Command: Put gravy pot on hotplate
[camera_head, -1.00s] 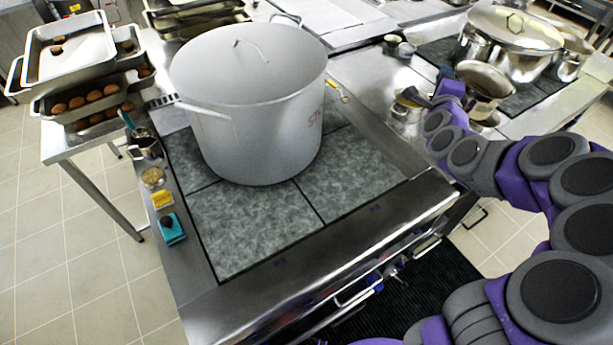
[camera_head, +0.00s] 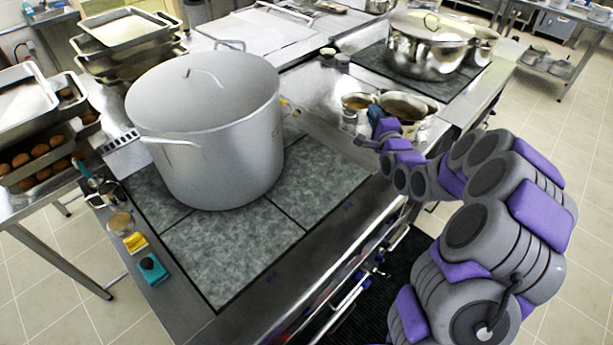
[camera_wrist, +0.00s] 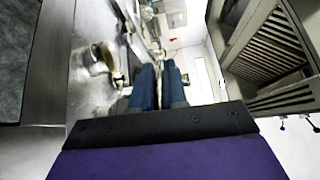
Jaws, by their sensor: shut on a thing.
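A steel pot with brown contents (camera_head: 408,106), which looks like the gravy pot, is at the tip of my gripper (camera_head: 375,117), over the steel counter right of the big stockpot. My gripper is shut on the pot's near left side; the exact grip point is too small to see. In the wrist view the blue fingers (camera_wrist: 160,84) are close together, and what they hold is not clear. The near hotplate (camera_head: 240,245) is a grey mottled surface in front of the stockpot. A second dark hotplate (camera_head: 372,60) lies at the back right.
A large grey lidded stockpot (camera_head: 215,140) covers the rear of the near hotplate; its front and right are bare. A shiny lidded pot (camera_head: 428,50) stands on the back hotplate. A small steel pot (camera_head: 355,104) is beside my gripper. A yellow sponge (camera_head: 135,243) lies at the left edge.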

